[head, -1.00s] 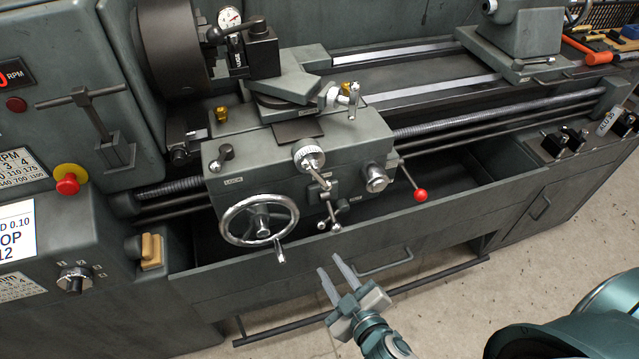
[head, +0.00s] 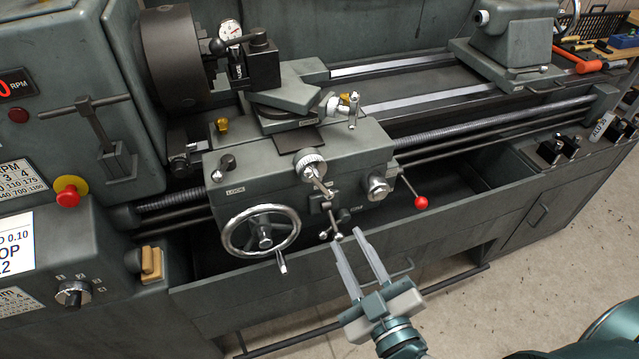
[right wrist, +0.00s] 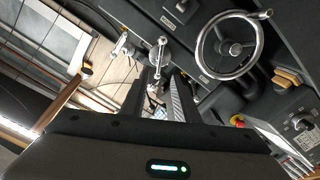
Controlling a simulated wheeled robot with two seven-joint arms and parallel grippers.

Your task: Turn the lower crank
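The lower crank (head: 331,222) is a small chrome crank with ball-ended arms on the front of the lathe's carriage apron (head: 350,190). It sits below the upper chrome crank (head: 312,168) and right of the handwheel (head: 262,231). My right gripper (head: 347,240) is open and empty, with its two fingertips just below and right of the lower crank. I cannot tell whether they touch it. In the right wrist view, a chrome crank (right wrist: 161,54) shows just beyond the parted fingers (right wrist: 157,92). My left gripper is not in view.
A red-knobbed lever (head: 420,202) sticks out right of the crank. An emergency stop (head: 67,196) is at left. Open floor (head: 540,265) lies at lower right.

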